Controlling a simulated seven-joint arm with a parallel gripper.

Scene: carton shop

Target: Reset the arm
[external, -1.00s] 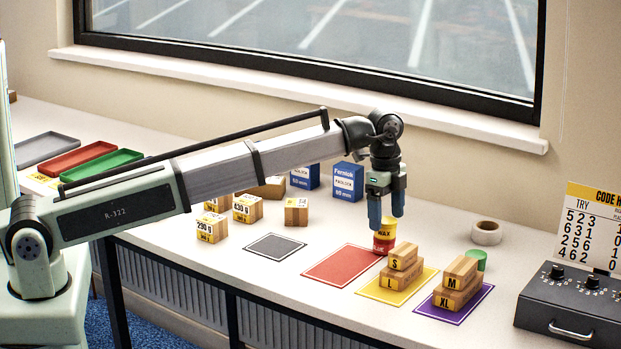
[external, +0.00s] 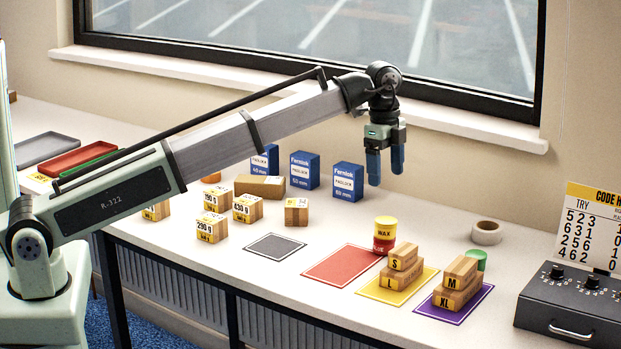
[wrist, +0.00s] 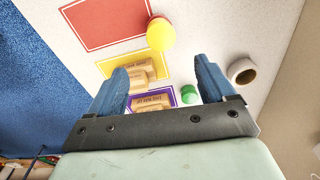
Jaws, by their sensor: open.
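My gripper (external: 385,166) is raised above the back half of the bench, its two blue fingers pointing down. It is open, with nothing between the fingers. In the wrist view my gripper (wrist: 165,80) also shows empty, with its fingers well apart. The red and yellow wax tin (external: 384,234) stands upright on the bench below, apart from the fingers, beside the red mat (external: 340,266). Its yellow top (wrist: 160,34) shows in the wrist view.
A tape roll (external: 487,233) and green tin (external: 476,260) lie to the right. Blue boxes (external: 347,182) and small cartons (external: 297,211) stand left of my gripper. The grey mat (external: 275,247) is bare.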

